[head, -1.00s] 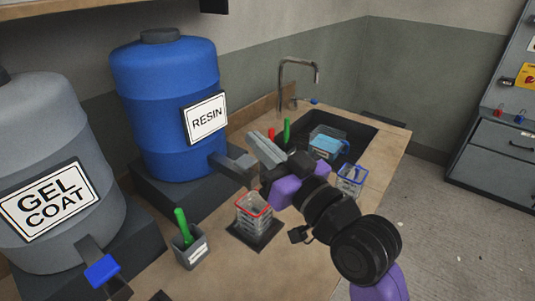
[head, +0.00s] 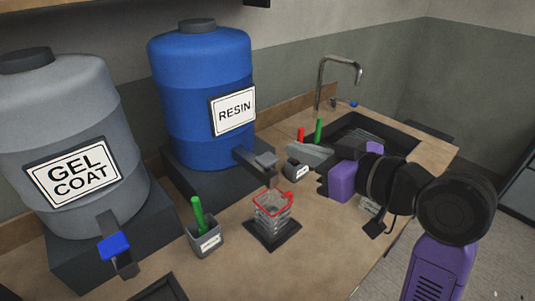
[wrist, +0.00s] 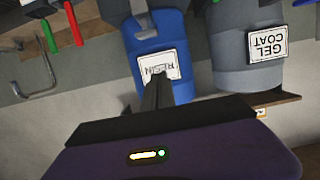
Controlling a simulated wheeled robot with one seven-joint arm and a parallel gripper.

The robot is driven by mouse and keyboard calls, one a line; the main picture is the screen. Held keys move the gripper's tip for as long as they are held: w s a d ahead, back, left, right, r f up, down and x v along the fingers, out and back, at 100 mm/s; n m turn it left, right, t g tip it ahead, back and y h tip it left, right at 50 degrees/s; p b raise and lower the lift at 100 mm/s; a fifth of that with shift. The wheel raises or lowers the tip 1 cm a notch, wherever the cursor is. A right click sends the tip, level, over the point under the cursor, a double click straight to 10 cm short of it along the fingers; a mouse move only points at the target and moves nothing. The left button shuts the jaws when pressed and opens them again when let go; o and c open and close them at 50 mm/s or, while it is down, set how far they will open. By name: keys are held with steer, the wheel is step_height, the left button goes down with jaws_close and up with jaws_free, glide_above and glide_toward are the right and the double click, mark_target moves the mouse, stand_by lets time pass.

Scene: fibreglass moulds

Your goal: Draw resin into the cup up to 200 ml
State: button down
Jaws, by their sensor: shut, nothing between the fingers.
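The blue resin drum (head: 200,90) stands on a dark block, its tap (head: 258,162) jutting out to the front right. A clear cup (head: 272,212) with a red rim stands on a dark square pad below the tap. A thin streak shows between tap and cup; I cannot tell if it is flowing resin. The level in the cup is too small to read. My gripper (head: 293,154) is shut and empty, just right of the tap and apart from the cup. In the wrist view its fingers (wrist: 158,92) are together, with the resin drum (wrist: 150,35) behind.
The grey gel coat drum (head: 80,130) with a blue-handled tap stands at the left. A small grey holder (head: 205,240) with a green-handled tool is left of the cup. The sink (head: 375,130) and faucet (head: 340,68) are behind my arm. Bare worktop lies in front of the cup.

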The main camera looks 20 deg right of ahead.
steer(key=shift+w, duration=0.1)
steer(key=p, duration=0.2)
glide_above(265, 162)
step_height(265, 162, down, 2)
steer(key=shift+f, duration=0.15)
step_height(265, 162, down, 3)
steer(key=shift+f, duration=0.6)
